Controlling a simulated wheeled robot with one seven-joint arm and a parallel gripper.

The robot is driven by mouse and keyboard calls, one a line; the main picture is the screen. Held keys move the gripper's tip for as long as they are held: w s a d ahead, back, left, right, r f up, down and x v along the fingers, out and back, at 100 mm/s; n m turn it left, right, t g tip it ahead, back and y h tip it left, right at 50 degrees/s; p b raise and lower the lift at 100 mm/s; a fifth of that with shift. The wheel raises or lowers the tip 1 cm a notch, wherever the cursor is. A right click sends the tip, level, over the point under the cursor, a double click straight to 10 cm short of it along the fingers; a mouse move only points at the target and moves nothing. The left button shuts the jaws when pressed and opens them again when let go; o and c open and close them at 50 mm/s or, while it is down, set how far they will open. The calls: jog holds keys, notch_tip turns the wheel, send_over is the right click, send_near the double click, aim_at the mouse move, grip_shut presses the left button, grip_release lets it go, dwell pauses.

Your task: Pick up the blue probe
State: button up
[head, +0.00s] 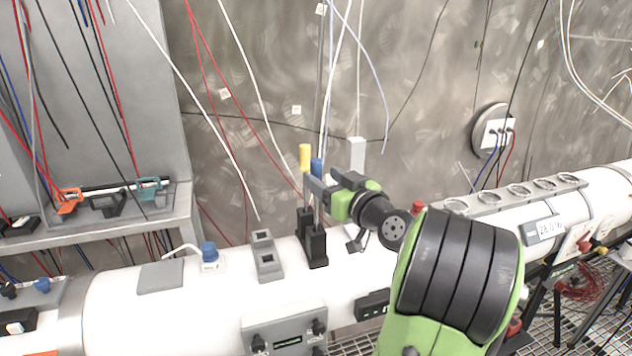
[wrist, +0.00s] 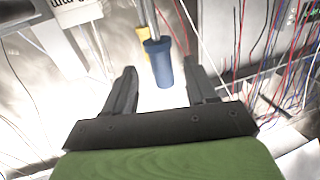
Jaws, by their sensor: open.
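The blue probe (head: 317,166) stands upright in a black holder (head: 316,247) on the white pipe. Its blue cap is also in the wrist view (wrist: 159,72). My gripper (head: 314,187) is open at the probe, just below the cap's height. In the wrist view, the blue cap shows between the two spread fingers of my gripper (wrist: 160,75), with gaps on both sides. I cannot tell whether the cap is at fingertip depth. The probe's lower part is partly hidden by the gripper and holder.
A yellow probe (head: 305,156) stands close beside the blue one, slightly left. A white block (head: 356,152) stands behind my gripper. Cables hang along the wall.

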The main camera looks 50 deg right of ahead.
aim_at(312, 171)
jog(key=p+x, duration=0.2)
jog(key=x, duration=0.3)
jog(key=shift+w+a+r, duration=0.1)
jog(key=shift+w, duration=0.35)
jog(key=shift+s, duration=0.15)
jog(key=shift+c, duration=1.3)
grip_shut()
